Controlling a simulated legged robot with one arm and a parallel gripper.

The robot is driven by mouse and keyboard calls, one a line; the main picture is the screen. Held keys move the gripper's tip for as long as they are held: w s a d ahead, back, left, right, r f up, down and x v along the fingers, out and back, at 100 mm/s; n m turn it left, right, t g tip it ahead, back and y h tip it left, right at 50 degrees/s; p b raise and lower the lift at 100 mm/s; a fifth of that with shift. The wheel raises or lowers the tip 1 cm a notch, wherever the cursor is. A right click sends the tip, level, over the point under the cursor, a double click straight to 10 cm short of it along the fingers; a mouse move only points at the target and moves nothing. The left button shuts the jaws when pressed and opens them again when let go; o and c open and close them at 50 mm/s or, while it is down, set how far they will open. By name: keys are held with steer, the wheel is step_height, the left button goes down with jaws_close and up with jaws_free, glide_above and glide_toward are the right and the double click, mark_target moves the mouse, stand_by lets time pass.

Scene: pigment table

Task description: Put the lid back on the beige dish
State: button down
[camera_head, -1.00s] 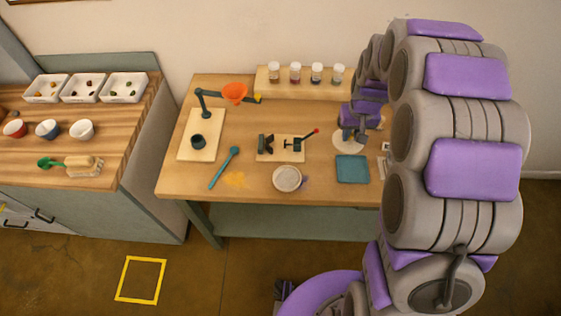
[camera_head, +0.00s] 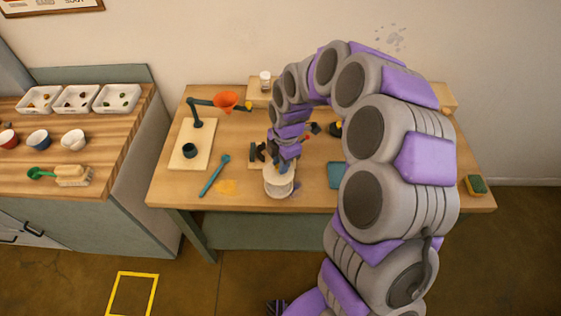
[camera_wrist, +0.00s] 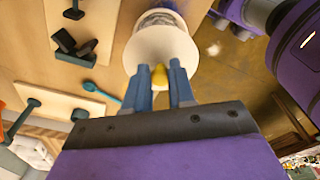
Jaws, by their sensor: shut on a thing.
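My gripper (camera_head: 285,165) is shut on the yellow knob (camera_wrist: 159,76) of a pale round lid (camera_wrist: 166,54). In the head view the lid (camera_head: 277,173) hangs over the back part of the beige dish (camera_head: 281,191), whose front rim shows. In the wrist view the dish (camera_wrist: 160,18) shows past the lid's far edge, so the two are not lined up. I cannot tell whether the lid touches the dish. Most of the dish's inside is hidden by the lid.
A board with dark clamp blocks (camera_head: 257,151) is just behind. A teal square (camera_head: 335,175) lies to the right. An orange funnel (camera_head: 225,101) stands on an arm at back left.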

steer(key=shift+f+b, duration=1.1)
steer(key=shift+f, duration=2)
steer(key=shift+r+p, duration=0.1)
steer(key=shift+p, duration=0.35)
steer(key=shift+f+p, duration=0.2)
steer(key=shift+p, duration=0.15)
stand_by(0.3)
steer(key=c, duration=0.9)
jaws_free()
steer(key=shift+o, duration=0.6)
steer(key=o, duration=0.4)
